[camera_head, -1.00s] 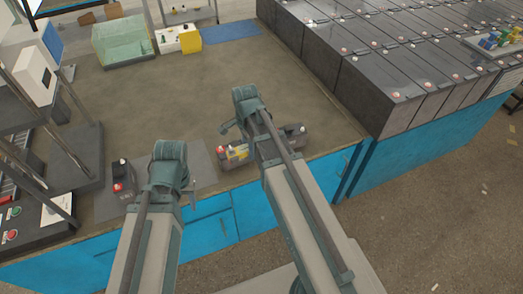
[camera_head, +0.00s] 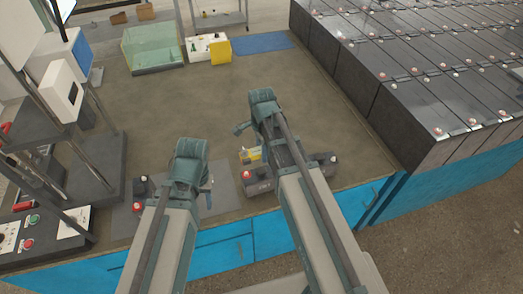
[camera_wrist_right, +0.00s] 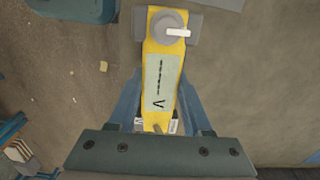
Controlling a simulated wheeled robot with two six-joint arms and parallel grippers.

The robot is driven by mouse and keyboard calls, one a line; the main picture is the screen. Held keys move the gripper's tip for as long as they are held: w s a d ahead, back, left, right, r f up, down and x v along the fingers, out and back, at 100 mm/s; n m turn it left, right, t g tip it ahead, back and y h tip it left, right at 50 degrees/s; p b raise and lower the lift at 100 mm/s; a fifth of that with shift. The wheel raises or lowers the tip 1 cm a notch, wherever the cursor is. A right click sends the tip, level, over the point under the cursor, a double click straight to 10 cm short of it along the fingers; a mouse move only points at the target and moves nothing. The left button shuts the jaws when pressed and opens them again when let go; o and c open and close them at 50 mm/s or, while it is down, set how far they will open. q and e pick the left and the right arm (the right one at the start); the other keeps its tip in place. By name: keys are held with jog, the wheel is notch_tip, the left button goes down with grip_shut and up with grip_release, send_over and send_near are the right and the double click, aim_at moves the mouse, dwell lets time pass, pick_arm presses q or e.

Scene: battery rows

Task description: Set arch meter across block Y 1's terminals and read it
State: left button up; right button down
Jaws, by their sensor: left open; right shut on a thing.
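The arch meter is a yellow body with a pale display (camera_wrist_right: 162,85) in the right wrist view, showing dashes and a V. My right gripper (camera_wrist_right: 160,103) is shut on it, a finger on each side. In the head view the meter (camera_head: 250,155) shows just behind the left end of a dark block (camera_head: 262,183) with a red terminal at its left end. My right arm partly hides this block. I cannot tell whether the meter touches it, nor read its label. My left gripper (camera_head: 207,192) is open and empty, beside another dark block (camera_head: 140,193).
Rows of dark batteries (camera_head: 420,90) stand at the right. A clear box (camera_head: 152,48), a yellow and white device (camera_head: 208,48) and a blue mat (camera_head: 262,43) lie at the back. Racks and a panel with buttons stand at the left. The middle of the table is clear.

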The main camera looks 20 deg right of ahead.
jog(key=shift+f, duration=0.15)
jog(key=b, duration=0.6)
send_over(262, 170)
notch_tip(262, 170, down, 6)
jog(key=shift+a+r, duration=0.1)
jog(key=shift+r, duration=0.15)
jog(key=shift+f+b, duration=1.05)
jog(key=shift+f, duration=0.15)
dwell(0.9)
jog(key=shift+c, duration=1.2)
grip_release()
jog(key=shift+r, duration=0.1)
notch_tip(262, 170, up, 14)
jog(key=p, duration=1.4)
jog(key=shift+f, duration=0.2)
